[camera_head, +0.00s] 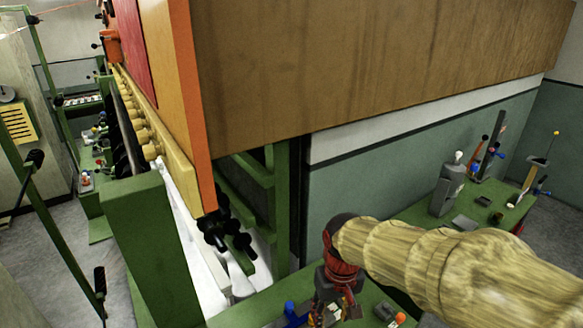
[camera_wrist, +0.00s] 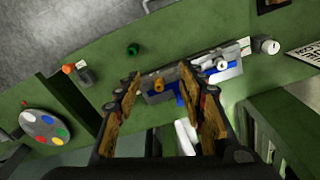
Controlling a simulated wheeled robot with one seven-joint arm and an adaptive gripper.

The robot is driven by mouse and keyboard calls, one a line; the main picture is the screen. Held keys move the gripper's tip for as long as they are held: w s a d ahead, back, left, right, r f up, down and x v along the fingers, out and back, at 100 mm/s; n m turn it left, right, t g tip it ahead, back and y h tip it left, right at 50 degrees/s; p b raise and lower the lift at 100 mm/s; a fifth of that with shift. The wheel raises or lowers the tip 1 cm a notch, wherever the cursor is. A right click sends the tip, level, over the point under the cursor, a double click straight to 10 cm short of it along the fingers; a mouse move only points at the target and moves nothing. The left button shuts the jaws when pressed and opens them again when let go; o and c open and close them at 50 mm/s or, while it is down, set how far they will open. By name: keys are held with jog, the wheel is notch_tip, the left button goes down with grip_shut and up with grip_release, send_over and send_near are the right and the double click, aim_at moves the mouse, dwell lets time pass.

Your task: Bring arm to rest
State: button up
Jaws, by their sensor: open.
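My arm (camera_head: 440,265) reaches in from the lower right of the head view, in a pale, wood-like cover. My gripper (camera_head: 333,304) points down over a green bench top (camera_head: 262,304). In the wrist view my gripper (camera_wrist: 160,76) has its two brown, worn-looking fingers spread apart, with nothing held between them. Beyond the fingertips is a grey and blue fixture (camera_wrist: 165,93) with an orange knob. I cannot tell from these views whether the fingers touch it.
A large wood-sided cabinet (camera_head: 370,70) with an orange edge stands left of and above my gripper. Black knobs (camera_head: 228,232) stick out beneath it. A grey canister (camera_head: 447,190) stands on the bench at right. A palette of coloured buttons (camera_wrist: 45,126) lies left in the wrist view.

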jog(key=s+d+r+m+t+b, duration=0.1)
jog(key=s+d+r+t, duration=0.1)
jog(key=s+d+r, duration=0.2)
jog(key=s+d+r+m+t+b, duration=0.1)
jog(key=s+d+r+t, duration=0.2)
jog(key=s, duration=0.6)
jog(key=shift+s+d+r+m, duration=0.35)
jog(key=shift+d+r, duration=0.35)
jog(key=shift+d, duration=0.6)
jog(key=shift+w, duration=0.1)
dwell(0.4)
